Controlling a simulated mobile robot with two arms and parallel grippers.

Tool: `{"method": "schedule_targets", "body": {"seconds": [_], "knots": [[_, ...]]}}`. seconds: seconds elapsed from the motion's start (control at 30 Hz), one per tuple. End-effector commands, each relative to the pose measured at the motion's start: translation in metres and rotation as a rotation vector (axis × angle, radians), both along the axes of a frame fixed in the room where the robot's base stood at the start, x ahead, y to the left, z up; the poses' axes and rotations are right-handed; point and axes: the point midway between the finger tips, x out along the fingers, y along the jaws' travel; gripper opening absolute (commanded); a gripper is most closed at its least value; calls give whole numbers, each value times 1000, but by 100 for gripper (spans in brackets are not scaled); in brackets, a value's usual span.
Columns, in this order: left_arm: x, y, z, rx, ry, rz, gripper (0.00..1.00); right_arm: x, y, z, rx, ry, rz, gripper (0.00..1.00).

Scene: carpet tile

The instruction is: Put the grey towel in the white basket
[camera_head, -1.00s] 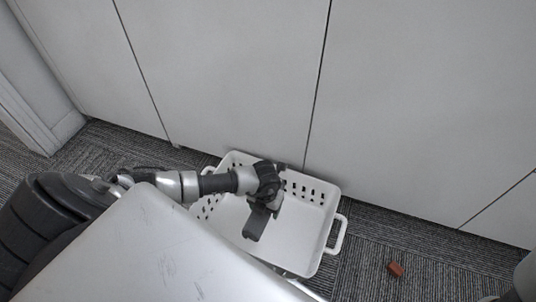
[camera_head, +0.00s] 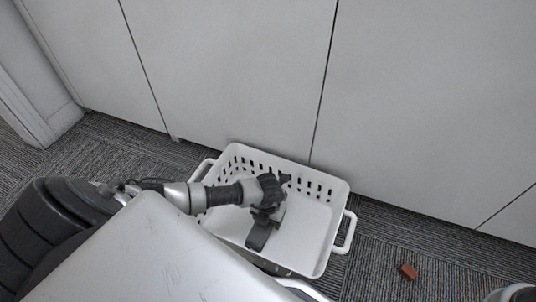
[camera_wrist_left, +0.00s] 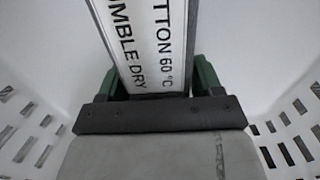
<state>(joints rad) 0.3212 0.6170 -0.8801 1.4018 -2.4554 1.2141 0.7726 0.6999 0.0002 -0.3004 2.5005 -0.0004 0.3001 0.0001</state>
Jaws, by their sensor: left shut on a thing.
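The white basket (camera_head: 318,240) stands on the carpet against the white panels, with slots in its walls and a handle at each end. My left gripper (camera_head: 266,220) reaches over its left side and points down within its rim. It is shut on the grey towel (camera_head: 258,236), a dark narrow folded piece. In the left wrist view the towel (camera_wrist_left: 186,30) shows between the green fingers of the gripper (camera_wrist_left: 160,78), with a white printed care label facing the camera. The basket's slotted wall (camera_wrist_left: 292,130) surrounds it there. I cannot tell whether the towel touches the basket floor. My right gripper is not in view.
White cabinet panels (camera_head: 230,70) rise directly behind the basket. A small reddish-brown block (camera_head: 408,271) lies on the striped carpet (camera_head: 440,255) to the right. The carpet between the basket and the block is clear.

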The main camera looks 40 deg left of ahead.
Motion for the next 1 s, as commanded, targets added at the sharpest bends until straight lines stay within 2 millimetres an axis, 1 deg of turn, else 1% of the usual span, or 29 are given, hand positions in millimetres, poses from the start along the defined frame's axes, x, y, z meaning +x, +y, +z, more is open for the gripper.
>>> {"method": "schedule_targets", "body": {"seconds": [0.17,0.2,0.37,0.63,0.73,0.87,1.0], "knots": [[0,0,-3,0,-1,0,36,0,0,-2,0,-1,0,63],[0,0,-3,1,0,0,67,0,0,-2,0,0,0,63],[0,0,-3,1,0,0,91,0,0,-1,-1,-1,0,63],[0,0,-1,0,0,0,91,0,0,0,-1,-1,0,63],[0,0,5,0,-1,-1,91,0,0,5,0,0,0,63],[0,1,23,0,-2,-1,91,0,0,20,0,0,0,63],[0,1,50,1,-2,-1,91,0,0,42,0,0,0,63]]}}
